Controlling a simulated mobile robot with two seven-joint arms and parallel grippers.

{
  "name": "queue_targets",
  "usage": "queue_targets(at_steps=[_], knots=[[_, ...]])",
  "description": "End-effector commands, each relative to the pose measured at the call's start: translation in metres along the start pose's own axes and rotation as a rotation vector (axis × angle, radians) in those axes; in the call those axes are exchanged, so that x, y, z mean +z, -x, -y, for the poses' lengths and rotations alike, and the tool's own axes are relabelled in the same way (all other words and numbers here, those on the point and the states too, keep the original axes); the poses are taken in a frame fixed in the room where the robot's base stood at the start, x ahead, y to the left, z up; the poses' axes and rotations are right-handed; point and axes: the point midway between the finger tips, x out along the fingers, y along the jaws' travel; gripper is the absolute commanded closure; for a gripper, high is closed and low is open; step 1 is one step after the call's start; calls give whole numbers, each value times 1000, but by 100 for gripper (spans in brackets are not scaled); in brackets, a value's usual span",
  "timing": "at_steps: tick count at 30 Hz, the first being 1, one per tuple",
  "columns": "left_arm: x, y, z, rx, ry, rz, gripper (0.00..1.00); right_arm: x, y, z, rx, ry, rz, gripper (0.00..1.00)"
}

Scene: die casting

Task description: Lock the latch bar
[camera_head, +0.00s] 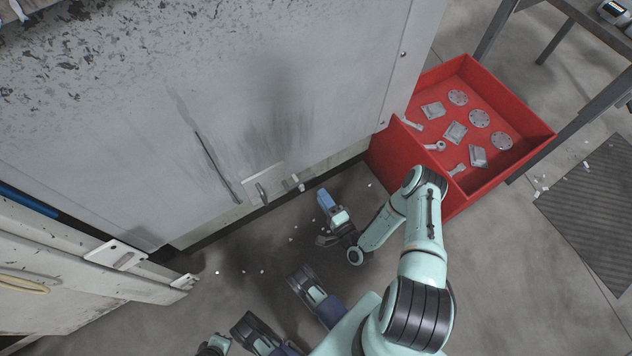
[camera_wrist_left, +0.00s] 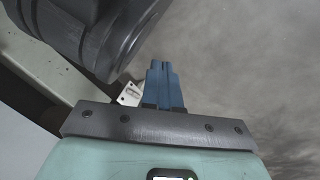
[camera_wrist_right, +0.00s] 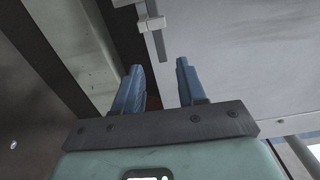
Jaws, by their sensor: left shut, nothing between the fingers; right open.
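The latch (camera_head: 262,192) sits low on the grey machine panel, with a light mounting plate and a short pale stub (camera_head: 298,184) to its right. In the right wrist view, the latch bar (camera_wrist_right: 159,46) and a white block (camera_wrist_right: 153,24) show ahead of and above my fingertips. My right gripper (camera_head: 325,196) is in front of the panel's lower edge, to the right of the latch and apart from it. It is open and empty; its two blue fingers (camera_wrist_right: 159,68) are spread. My left gripper (camera_wrist_left: 163,65) is shut and empty, away from the latch.
A red bin (camera_head: 520,120) with several metal castings stands right of the machine, beside my right arm. A long dark handle (camera_head: 217,167) is on the panel. A pale frame with a bracket (camera_head: 115,254) is at lower left. Open floor lies in front, with small white bits scattered.

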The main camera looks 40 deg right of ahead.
Motion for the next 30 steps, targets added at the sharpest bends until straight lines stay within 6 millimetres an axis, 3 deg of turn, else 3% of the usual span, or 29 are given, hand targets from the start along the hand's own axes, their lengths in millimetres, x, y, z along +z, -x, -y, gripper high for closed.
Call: queue_targets(at_steps=[3,9,30], knots=[[-9,8,-8,13,-8,-31,100,0,23,0,3,-1,-1,60],[-16,12,-13,23,-13,-54,100,1,41,0,2,-1,1,60],[-17,13,-14,25,-14,-56,100,4,41,-2,16,14,16,60]])
